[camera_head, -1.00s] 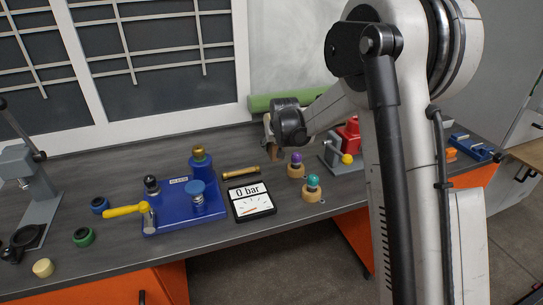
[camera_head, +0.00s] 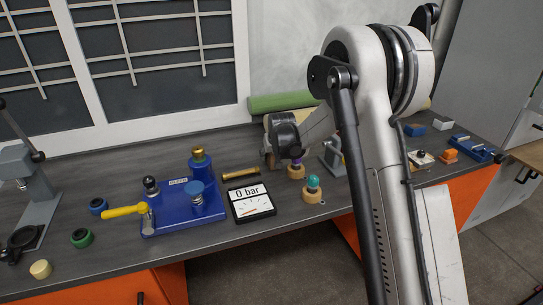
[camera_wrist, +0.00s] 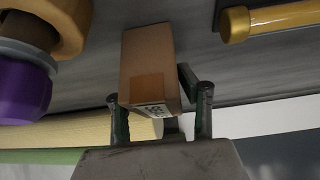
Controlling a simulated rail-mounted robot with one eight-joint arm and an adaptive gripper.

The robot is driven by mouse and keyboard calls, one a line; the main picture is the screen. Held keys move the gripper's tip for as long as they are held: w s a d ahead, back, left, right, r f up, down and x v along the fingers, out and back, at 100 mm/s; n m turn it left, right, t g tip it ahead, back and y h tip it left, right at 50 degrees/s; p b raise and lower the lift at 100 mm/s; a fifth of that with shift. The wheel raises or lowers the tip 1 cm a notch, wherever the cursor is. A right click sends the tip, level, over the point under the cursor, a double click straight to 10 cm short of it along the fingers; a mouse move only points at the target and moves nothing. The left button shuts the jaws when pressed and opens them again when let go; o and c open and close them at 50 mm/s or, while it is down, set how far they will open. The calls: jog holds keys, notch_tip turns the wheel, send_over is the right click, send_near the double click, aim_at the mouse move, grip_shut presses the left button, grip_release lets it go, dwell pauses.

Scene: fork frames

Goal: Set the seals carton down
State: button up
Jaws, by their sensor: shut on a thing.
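The seals carton is a small brown box (camera_wrist: 148,62) with an orange patch and a partly hidden printed label. In the wrist view it sits between the two fingers of my gripper (camera_wrist: 158,98), which is shut on it. In the head view my gripper (camera_head: 283,138) is low over the back of the grey bench (camera_head: 225,160), behind the purple-topped part. The carton is mostly hidden there by the gripper. I cannot tell whether its far end touches the bench.
A purple-knobbed part (camera_wrist: 25,85) and a brass tube (camera_wrist: 275,20) lie near the carton. A teal-knobbed part (camera_head: 314,190), a gauge (camera_head: 252,203) and a blue pump fixture (camera_head: 185,210) stand nearer the front. A green roll (camera_head: 285,101) lies along the back.

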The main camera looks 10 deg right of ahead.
jog(key=o, duration=1.3)
jog(key=shift+f, duration=0.1)
jog(key=s+f+p+v, duration=0.1)
jog(key=s+v, duration=0.1)
jog(key=v, duration=1)
jog(key=s+f+p+v, duration=0.1)
jog(key=v, duration=1.1)
jog(key=s+r, duration=0.1)
jog(key=s, duration=0.6)
jog(key=s+r, duration=0.2)
jog(key=s, duration=0.6)
jog(key=s+r, duration=0.2)
jog(key=s, duration=0.6)
jog(key=shift+s+a, duration=0.1)
jog(key=shift+s, duration=0.1)
jog(key=shift+o, duration=0.3)
jog(key=s+f, duration=0.3)
jog(key=s, duration=0.7)
jog(key=shift+s+f+t, duration=0.15)
jog(key=shift+f+t, duration=0.1)
jog(key=shift+t, duration=0.05)
